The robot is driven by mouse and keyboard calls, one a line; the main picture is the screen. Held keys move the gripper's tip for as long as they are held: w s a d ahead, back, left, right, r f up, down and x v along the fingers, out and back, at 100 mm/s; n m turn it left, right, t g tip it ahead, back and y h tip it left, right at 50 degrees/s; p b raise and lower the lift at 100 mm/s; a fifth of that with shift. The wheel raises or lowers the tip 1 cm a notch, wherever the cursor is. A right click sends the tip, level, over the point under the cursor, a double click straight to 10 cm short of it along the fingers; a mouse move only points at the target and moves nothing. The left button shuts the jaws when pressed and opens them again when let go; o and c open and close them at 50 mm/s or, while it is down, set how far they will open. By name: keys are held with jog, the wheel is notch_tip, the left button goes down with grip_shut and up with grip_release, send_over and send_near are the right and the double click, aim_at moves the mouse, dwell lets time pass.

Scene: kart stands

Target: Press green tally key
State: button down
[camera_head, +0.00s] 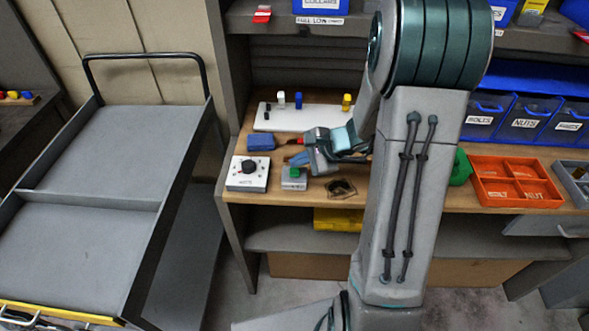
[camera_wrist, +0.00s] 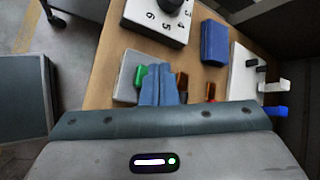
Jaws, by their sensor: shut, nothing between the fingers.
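The green tally key (camera_head: 296,173) sits on top of a small grey box (camera_head: 293,184) near the front edge of the wooden bench. In the wrist view the green key (camera_wrist: 139,76) shows on the grey box (camera_wrist: 127,65), just beside my fingers and partly hidden by them. My gripper (camera_head: 293,160) is shut and empty, with its blue fingertips close above and behind the key. The shut fingers also show in the wrist view (camera_wrist: 158,72). I cannot tell whether they touch the key or box.
A white dial box (camera_head: 248,184) stands left of the key box, with a blue block (camera_head: 260,140) behind it. A white board (camera_head: 275,122) with pegs lies further back. An orange tray (camera_head: 515,179) is at right. A flat cart (camera_head: 95,150) stands at left.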

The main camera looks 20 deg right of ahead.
aim_at(298, 172)
jog(key=shift+r+p, duration=1.7)
jog(key=shift+r, duration=0.8)
jog(key=shift+s+a+r, duration=0.15)
jog(key=shift+r, duration=0.05)
jog(key=s+r+n+h, duration=0.3)
jog(key=s+r+n, duration=0.3)
jog(key=s+n, duration=0.2)
jog(key=s+r+n+g+h, duration=0.1)
jog(key=s+r+n+h, duration=0.3)
jog(key=s, duration=0.8)
notch_tip(298, 172, up, 3)
jog(key=n, duration=0.4)
jog(key=shift+s+a+f+g, duration=0.15)
jog(key=shift+a+g, duration=0.15)
jog(key=shift+a, duration=0.05)
